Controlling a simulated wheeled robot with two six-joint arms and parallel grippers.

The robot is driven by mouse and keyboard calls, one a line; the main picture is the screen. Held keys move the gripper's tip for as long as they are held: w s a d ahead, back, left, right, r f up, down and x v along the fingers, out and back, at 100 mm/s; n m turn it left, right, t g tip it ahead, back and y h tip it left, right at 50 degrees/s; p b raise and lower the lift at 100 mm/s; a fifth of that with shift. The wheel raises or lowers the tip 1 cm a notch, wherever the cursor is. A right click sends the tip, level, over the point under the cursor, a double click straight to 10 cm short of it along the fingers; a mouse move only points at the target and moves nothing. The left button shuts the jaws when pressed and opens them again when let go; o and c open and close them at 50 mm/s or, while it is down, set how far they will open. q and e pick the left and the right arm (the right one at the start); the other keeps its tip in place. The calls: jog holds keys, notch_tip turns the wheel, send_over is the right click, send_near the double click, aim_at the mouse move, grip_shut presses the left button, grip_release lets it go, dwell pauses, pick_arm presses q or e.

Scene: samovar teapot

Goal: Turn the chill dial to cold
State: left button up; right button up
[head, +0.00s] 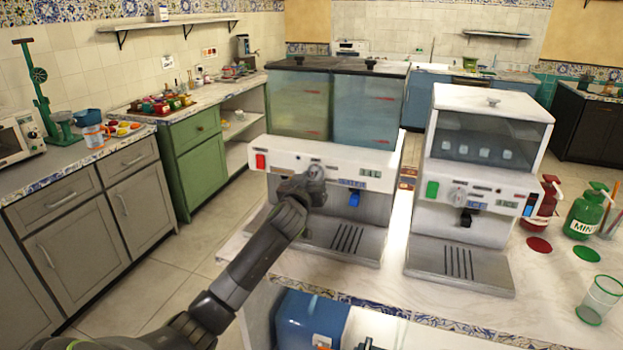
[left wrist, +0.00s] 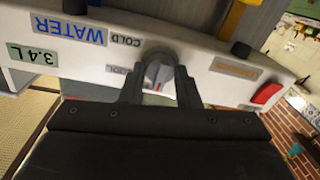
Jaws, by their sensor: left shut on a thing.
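The chill dial (left wrist: 158,72) is a grey knob on the white front panel of the two-tank drinks machine (head: 287,160). My left gripper (head: 315,174) is at this panel, shut on the dial. In the left wrist view its two fingers (left wrist: 158,90) stand on either side of the knob. A small red mark shows on the dial's lower side in that view. The COLD label (left wrist: 125,40) and a partly covered COOL label (left wrist: 120,70) read upside down to the left of the dial. A small dark shape (head: 368,345) at the bottom edge may be my right gripper.
A red switch (head: 260,161) and a blue tap (head: 354,200) are on the same machine. A second white machine (head: 470,195) stands to its right. Red and green pump bottles (head: 588,212) and a clear glass (head: 600,300) are on the right of the counter.

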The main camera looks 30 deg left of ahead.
pick_arm(q)
jog(key=m+p, duration=0.1)
jog(key=m, duration=0.5)
jog(key=shift+p, duration=0.3)
jog(key=m+p, duration=0.1)
jog(key=m, duration=0.2)
jog(key=shift+t, duration=0.3)
jog(key=m+p, duration=0.1)
jog(key=m, duration=0.3)
jog(key=shift+p, duration=0.3)
jog(key=m+h+p, duration=0.1)
jog(key=m+p, duration=0.2)
jog(key=m, duration=0.2)
jog(key=shift+m+t, duration=0.3)
jog(key=shift+m, duration=0.1)
jog(key=m+p, duration=0.2)
jog(key=m, duration=0.3)
jog(key=shift+a+f, duration=0.1)
jog(key=shift+f, duration=0.05)
jog(key=shift+f+m+p, duration=0.1)
jog(key=shift+m+p, duration=0.2)
jog(key=shift+m, duration=0.1)
jog(key=o, duration=1)
